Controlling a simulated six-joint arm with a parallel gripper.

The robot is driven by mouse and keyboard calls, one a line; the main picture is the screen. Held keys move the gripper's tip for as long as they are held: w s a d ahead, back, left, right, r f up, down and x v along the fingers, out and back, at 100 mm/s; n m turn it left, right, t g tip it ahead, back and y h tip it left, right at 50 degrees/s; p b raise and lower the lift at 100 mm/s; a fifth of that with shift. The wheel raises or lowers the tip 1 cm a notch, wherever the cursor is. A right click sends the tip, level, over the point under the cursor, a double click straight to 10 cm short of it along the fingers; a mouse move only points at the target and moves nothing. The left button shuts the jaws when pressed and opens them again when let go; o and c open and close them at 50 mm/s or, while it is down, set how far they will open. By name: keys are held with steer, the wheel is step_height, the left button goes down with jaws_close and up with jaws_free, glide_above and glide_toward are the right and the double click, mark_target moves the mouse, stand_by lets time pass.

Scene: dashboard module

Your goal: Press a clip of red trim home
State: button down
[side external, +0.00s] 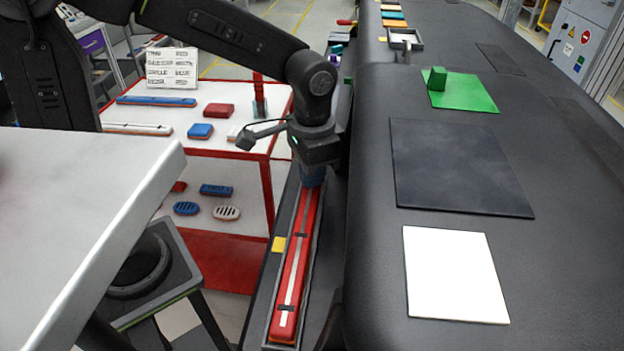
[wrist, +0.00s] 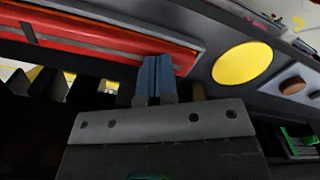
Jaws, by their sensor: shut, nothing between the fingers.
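The red trim (side external: 301,235) is a long red strip with a pale centre stripe and dark clips. It lies lengthwise in a grey-edged channel beside the dashboard. A dark clip (side external: 287,307) shows near its front end and another clip (side external: 302,235) near its middle. In the wrist view the red trim (wrist: 110,37) crosses the upper left, with a dark clip (wrist: 28,32) on it. My gripper (side external: 313,180) points down at the far part of the trim. Its blue fingers (wrist: 158,62) are together and empty, at the trim's edge. I cannot tell whether they touch it.
The dashboard (side external: 570,200) fills the right, carrying a green block (side external: 437,79), a black panel (side external: 455,166) and a white panel (side external: 453,273). A red-framed cart (side external: 232,158) with red, blue and white parts stands left. A pale table (side external: 75,200) occupies the near left.

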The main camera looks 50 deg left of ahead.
steer(key=shift+f, duration=0.1)
stand_by(0.3)
step_height(320, 180, up, 8)
stand_by(0.7)
steer(key=s+a+n+t, duration=0.3)
steer(key=s+a+t, duration=0.2)
steer(key=s, duration=0.6)
steer(key=shift+a+t, duration=0.3)
steer(key=shift+a, duration=0.3)
